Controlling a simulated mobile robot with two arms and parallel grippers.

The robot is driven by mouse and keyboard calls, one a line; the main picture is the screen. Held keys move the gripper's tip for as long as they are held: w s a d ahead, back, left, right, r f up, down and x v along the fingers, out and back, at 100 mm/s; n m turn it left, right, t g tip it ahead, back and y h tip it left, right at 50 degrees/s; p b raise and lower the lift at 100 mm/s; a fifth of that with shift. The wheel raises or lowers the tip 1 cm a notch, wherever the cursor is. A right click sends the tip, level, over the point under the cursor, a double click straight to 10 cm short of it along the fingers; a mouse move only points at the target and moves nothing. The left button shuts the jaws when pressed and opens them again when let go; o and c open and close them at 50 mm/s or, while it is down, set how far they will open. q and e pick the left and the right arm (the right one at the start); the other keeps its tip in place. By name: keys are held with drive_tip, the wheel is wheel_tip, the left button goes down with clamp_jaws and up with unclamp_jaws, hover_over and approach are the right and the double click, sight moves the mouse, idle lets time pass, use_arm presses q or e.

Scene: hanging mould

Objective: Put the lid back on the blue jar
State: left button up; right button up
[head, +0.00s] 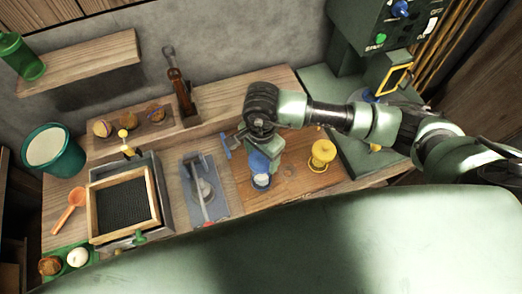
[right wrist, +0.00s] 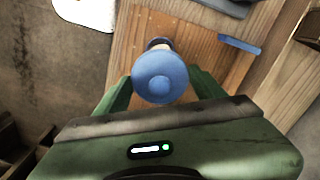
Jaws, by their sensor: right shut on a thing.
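My right gripper (head: 258,160) reaches in from the right over the wooden bench. In the right wrist view its green fingers (right wrist: 160,90) are shut on the round blue lid (right wrist: 160,75), which has a raised knob. In the head view the gripper and lid hide each other partly. The blue jar (head: 261,182) stands on the brown board just below the gripper, with a pale top or contents showing. In the wrist view only a small dark and pale part (right wrist: 157,43) shows behind the lid; I cannot tell whether lid and jar touch. My left gripper is not in view.
A yellow jar (head: 322,154) stands right of the blue jar. A blue bar (head: 226,147) lies to the left. Further left are a grey-blue tray (head: 205,190) and a framed dark mesh (head: 124,203). A green machine (head: 375,60) stands at the back right.

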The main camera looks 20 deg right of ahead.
sight(261, 162)
wheel_tip(261, 162, down, 4)
drive_tip(key=shift+r+b, duration=0.1)
drive_tip(key=shift+b, duration=0.95)
drive_tip(key=shift+f+b, duration=0.65)
drive_tip(key=shift+b, duration=0.05)
drive_tip(key=shift+r+b, duration=0.1)
drive_tip(key=shift+b, duration=0.45)
drive_tip(key=shift+f+b, duration=0.25)
drive_tip(key=shift+b, duration=0.6)
idle(1.1)
drive_tip(key=o, duration=1.5)
drive_tip(key=shift+a, duration=0.1)
drive_tip(key=shift+r, duration=0.1)
drive_tip(key=shift+r+p, duration=1.65)
drive_tip(key=shift+r, duration=1.85)
